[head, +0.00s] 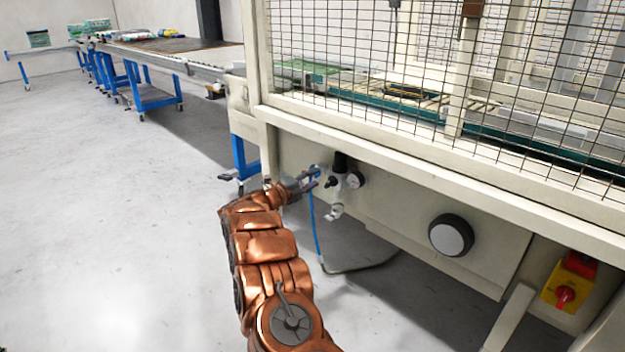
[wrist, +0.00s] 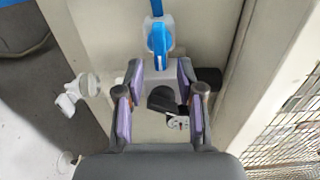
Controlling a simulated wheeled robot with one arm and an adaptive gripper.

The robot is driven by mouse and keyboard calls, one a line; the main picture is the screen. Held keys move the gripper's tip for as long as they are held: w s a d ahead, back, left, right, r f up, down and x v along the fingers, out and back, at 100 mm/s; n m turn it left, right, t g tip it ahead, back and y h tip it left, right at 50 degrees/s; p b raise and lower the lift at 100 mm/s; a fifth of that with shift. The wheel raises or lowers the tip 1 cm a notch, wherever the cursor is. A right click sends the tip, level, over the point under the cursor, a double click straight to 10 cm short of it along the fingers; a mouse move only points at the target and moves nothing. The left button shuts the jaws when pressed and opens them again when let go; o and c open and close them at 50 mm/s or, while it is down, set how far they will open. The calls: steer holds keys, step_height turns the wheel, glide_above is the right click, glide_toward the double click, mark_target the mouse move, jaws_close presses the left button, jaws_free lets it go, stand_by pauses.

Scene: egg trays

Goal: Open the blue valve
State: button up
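The blue valve (wrist: 159,38) shows in the wrist view as a blue handle on a pale rounded body at the top centre, just beyond my fingertips. In the head view it is a small blue piece (head: 314,169) on the machine's lower side panel, partly hidden by my gripper (head: 308,181). In the wrist view my gripper (wrist: 158,73) is open, with a purple-padded finger on each side. A grey fitting (wrist: 155,75) lies between or behind the fingers. I cannot tell whether the fingers touch it.
A black-topped regulator with a gauge (head: 356,180) sits right of my gripper. A blue hose (head: 315,225) hangs below. The mesh guard (head: 400,70) rises above the panel. Open floor lies left.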

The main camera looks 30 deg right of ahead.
steer(key=v, duration=1.1)
